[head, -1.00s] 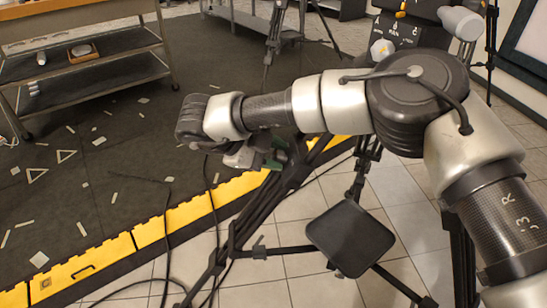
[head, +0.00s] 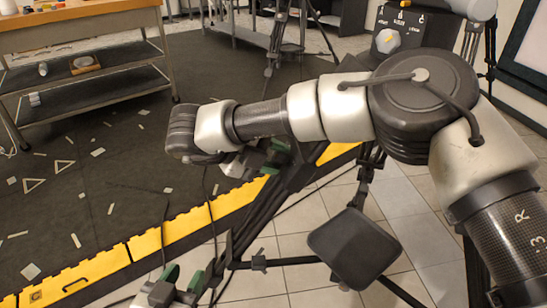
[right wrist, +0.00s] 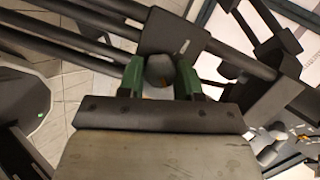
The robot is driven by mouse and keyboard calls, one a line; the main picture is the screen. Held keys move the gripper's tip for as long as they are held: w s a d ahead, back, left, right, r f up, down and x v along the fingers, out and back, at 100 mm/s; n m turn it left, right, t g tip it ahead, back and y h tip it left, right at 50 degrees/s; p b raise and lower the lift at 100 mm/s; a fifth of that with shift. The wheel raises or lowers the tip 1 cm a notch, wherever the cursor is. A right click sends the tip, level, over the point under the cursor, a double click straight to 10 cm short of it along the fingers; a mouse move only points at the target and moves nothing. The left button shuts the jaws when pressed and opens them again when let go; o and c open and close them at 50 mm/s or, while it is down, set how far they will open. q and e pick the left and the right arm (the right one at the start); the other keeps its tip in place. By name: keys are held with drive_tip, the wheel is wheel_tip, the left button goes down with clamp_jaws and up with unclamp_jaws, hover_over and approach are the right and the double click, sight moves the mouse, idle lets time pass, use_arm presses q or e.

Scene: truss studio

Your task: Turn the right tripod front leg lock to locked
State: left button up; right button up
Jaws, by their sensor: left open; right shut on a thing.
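The right tripod's dark front leg (head: 278,208) slants from upper right to lower left in the head view. The leg lock, a grey rounded knob (right wrist: 160,70), sits at a dark clamp block (right wrist: 172,33) on the leg in the right wrist view. My right gripper (right wrist: 160,78) is shut on this knob, with a green finger on either side. In the head view my right gripper (head: 262,158) is partly hidden behind the forearm, and the knob is hidden. My left gripper (head: 183,277) is open at the bottom edge, near the lower leg. The lock's setting cannot be read.
A dark square plate (head: 355,246) stands low beside the leg. A yellow edge strip (head: 178,232) borders the dark mat (head: 110,200), which has scattered pale pieces and cables. A control box (head: 402,35) is behind my right arm. A shelved cart (head: 85,75) stands at back left.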

idle(0.3)
drive_tip(key=o, duration=0.9)
drive_tip(key=shift+s+a+r, duration=0.1)
drive_tip(key=shift+a+r, duration=0.1)
use_arm(q)
drive_tip(key=s+a+f+g+y+p, duration=0.1)
drive_tip(key=s+a+f+g+p, duration=0.1)
drive_tip(key=s+f+g, duration=0.1)
drive_tip(key=shift+s+f+g+y, duration=0.3)
drive_tip(key=shift+s+f+g, duration=0.1)
drive_tip(key=shift+f+g, duration=0.5)
use_arm(e)
drive_tip(key=v, duration=0.7)
